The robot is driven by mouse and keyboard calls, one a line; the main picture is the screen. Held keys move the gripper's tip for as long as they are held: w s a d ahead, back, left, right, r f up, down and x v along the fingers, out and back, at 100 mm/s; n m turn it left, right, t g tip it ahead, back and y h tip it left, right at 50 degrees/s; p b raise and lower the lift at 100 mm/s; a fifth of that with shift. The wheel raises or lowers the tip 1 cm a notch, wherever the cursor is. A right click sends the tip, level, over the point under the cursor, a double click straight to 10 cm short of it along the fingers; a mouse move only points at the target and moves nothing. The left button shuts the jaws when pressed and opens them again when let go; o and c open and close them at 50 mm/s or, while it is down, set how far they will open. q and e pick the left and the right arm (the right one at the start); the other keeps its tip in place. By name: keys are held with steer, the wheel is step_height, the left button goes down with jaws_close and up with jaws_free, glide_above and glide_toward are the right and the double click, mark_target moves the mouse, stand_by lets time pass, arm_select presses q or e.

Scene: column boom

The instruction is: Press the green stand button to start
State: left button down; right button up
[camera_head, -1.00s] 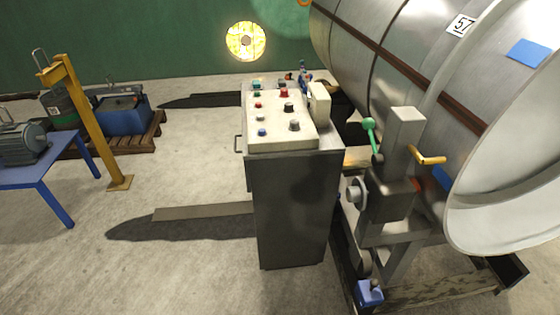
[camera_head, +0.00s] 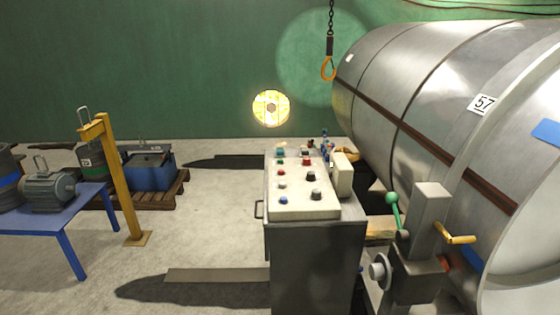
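A grey control cabinet (camera_head: 315,265) stands in the middle with a pale sloped button panel (camera_head: 297,208) on top. Down the panel's left side are a small green button (camera_head: 281,162), a red button (camera_head: 281,173), a whitish button (camera_head: 282,185) and a blue button (camera_head: 283,200). A larger teal-green piece (camera_head: 280,152) sits at the panel's far edge; I cannot tell whether it is a button. To the right are another red button (camera_head: 306,161) and dark and grey knobs (camera_head: 311,177). I cannot read any labels. Neither of my grippers is in view.
A large steel drum marked 57 (camera_head: 430,100) fills the right. A lever stand with a green-knobbed lever (camera_head: 392,199) is right of the cabinet. A hook (camera_head: 328,68) hangs on a chain. A blue table (camera_head: 70,225) and yellow post (camera_head: 120,185) stand left; floor between is open.

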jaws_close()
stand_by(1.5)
